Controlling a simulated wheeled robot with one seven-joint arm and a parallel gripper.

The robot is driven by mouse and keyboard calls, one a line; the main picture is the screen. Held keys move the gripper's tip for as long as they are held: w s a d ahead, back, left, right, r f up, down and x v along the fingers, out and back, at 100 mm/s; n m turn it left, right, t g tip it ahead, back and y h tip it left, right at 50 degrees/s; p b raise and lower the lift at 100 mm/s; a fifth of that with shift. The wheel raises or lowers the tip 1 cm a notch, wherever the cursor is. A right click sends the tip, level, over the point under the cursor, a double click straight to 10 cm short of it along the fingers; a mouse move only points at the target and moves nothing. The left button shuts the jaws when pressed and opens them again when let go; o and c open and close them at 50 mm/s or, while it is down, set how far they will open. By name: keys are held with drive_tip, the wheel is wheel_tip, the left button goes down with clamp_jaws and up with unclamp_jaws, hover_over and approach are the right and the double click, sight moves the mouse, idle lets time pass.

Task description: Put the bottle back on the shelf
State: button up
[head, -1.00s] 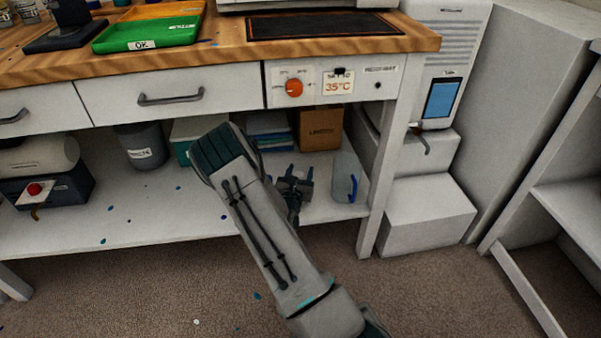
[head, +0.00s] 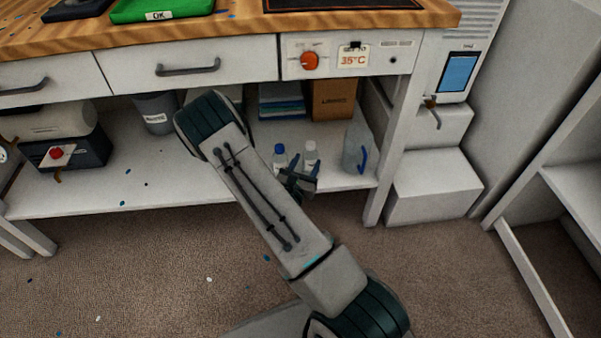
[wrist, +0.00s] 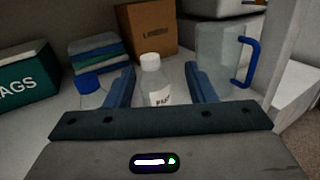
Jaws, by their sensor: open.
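A clear bottle with a white cap and a white label (wrist: 152,82) stands upright on the lower shelf (head: 100,192) under the bench. It also shows in the head view (head: 310,154), just beyond my gripper (head: 300,184). A second bottle with a blue cap (head: 280,155) stands to its left; in the wrist view its blue cap (wrist: 89,83) shows left of my left finger. My gripper is open and empty at the shelf's front. In the wrist view its fingers (wrist: 160,88) appear on either side of the white-capped bottle, whose base is hidden by the gripper body.
A clear jug with a blue handle (head: 357,150) stands right of the bottles. A cardboard box (head: 334,99) and blue stacked items (head: 282,101) are behind. A teal box (wrist: 28,83) is at left. The bench top (head: 240,22) overhangs the shelf; a bench leg (head: 392,150) is at right.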

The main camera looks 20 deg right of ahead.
drive_tip(key=s+d+r+m+g+h, duration=0.4)
drive_tip(key=s+d+r+m+g, duration=0.2)
drive_tip(key=s+r+m+g, duration=0.6)
drive_tip(key=s+a+r+m+g+y, duration=0.2)
drive_tip(key=s+a+m+g+y, duration=0.3)
drive_tip(key=s+m, duration=0.35)
drive_tip(key=s+a+r+m+t+y, duration=0.1)
drive_tip(key=a+r+m+t+y, duration=0.1)
drive_tip(key=a+y, duration=0.3)
drive_tip(key=s+a+r+m+t+y, duration=0.2)
drive_tip(key=a+r+m+y, duration=0.2)
drive_tip(key=a, duration=0.5)
drive_tip(key=shift+s+r+t+y, duration=0.15)
drive_tip(key=shift+t+y, duration=0.25)
drive_tip(key=shift+y, duration=0.8)
wheel_tip(320, 180, up, 37)
drive_tip(key=t+p, duration=0.1)
drive_tip(key=p, duration=3.3)
drive_tip(key=shift+d+m+t, duration=0.2)
drive_tip(key=shift+m+t, duration=0.1)
drive_tip(key=shift+m, duration=0.05)
